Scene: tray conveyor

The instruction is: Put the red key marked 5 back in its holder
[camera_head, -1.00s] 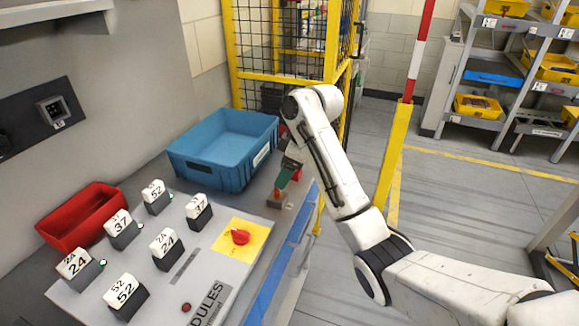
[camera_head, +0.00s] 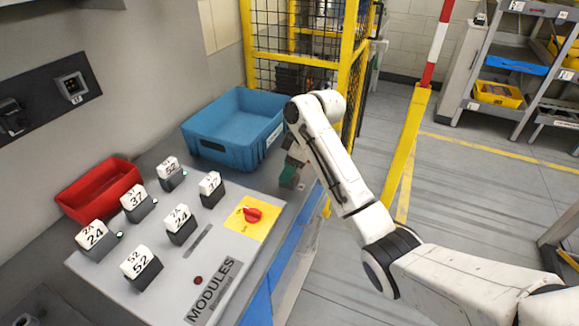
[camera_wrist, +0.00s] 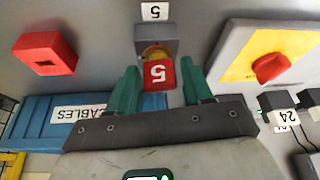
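The red key marked 5 (camera_wrist: 160,74) is in the wrist view, between the two green fingers of my gripper (camera_wrist: 161,80). A narrow gap shows on each side of the key, so the fingers look open around it. The grey holder (camera_wrist: 142,42) with a yellow ring is directly beyond the key, with a label 5 (camera_wrist: 154,12) above it. The key overlaps the holder's edge in the picture; I cannot tell whether it is seated. In the head view my gripper (camera_head: 289,176) points down at the panel's right side, and the key and holder are hidden there.
A red slotted block (camera_wrist: 45,53) is left of the holder in the wrist view. A blue bin (camera_head: 212,148) stands behind the panel, beside my gripper. A red knob on a yellow plate (camera_head: 240,221), several numbered modules (camera_head: 181,226) and a red bin (camera_head: 78,207) are to the left.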

